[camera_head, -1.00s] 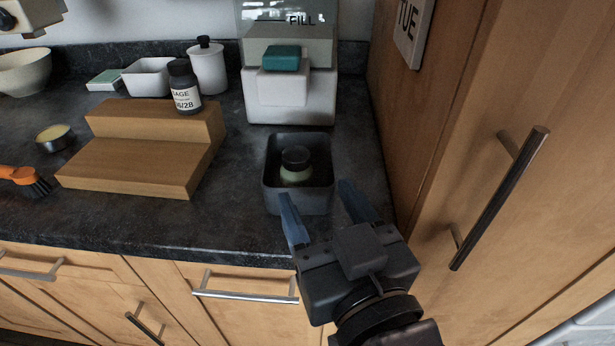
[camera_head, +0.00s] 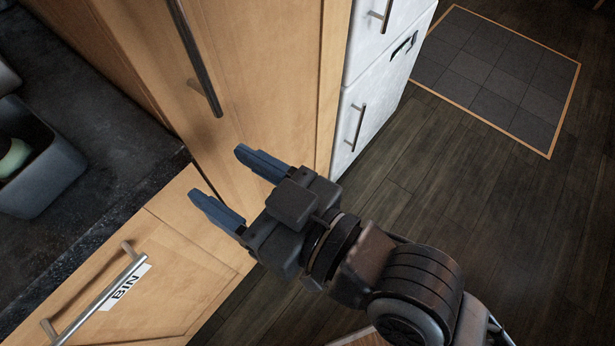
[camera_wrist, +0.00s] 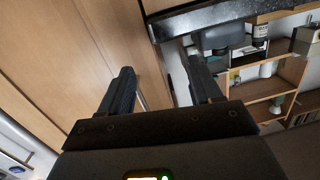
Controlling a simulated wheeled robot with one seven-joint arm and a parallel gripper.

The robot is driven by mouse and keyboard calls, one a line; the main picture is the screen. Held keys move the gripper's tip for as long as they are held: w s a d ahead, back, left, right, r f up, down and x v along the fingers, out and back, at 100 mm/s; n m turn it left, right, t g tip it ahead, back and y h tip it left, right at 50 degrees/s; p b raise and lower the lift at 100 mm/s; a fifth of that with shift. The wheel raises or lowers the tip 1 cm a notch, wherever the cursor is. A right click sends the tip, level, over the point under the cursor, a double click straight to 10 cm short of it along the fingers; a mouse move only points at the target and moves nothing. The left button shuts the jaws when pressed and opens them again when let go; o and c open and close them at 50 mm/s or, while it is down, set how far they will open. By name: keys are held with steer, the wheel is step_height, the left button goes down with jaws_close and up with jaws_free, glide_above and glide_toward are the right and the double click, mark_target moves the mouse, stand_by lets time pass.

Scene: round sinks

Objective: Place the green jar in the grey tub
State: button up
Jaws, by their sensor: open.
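The grey tub (camera_head: 58,179) stands on the dark counter at the left edge of the head view, partly cut off. The green jar (camera_head: 12,158) shows inside it, cut by the frame edge. My gripper (camera_head: 216,178) is open and empty, out in front of the wooden cupboards, to the right of the tub and clear of it. In the wrist view the two fingers (camera_wrist: 160,84) are apart with nothing held between them.
A tall wooden cupboard (camera_head: 270,80) with a long handle stands behind my gripper. A drawer labelled BIN (camera_head: 160,270) is below the counter. A white unit (camera_head: 372,95) stands beyond. Dark floor (camera_head: 440,190) lies open at right.

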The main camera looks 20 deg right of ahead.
steer(key=s+d+f+m+h, duration=0.1)
steer(key=s+d+m+h, duration=0.1)
steer(key=s+d, duration=0.5)
steer(key=s+d+f+m+h, duration=0.2)
steer(key=s+d+h, duration=0.2)
steer(key=s+d, duration=0.3)
steer(key=s+d+f+m+t+h, duration=0.1)
steer(key=s+d+f+m+h, duration=0.1)
steer(key=s+d+h, duration=0.2)
steer(key=s+d, duration=0.2)
steer(key=d, duration=0.2)
steer(key=shift+s+f, duration=0.2)
steer(key=shift+s, duration=0.2)
steer(key=shift+d, duration=0.1)
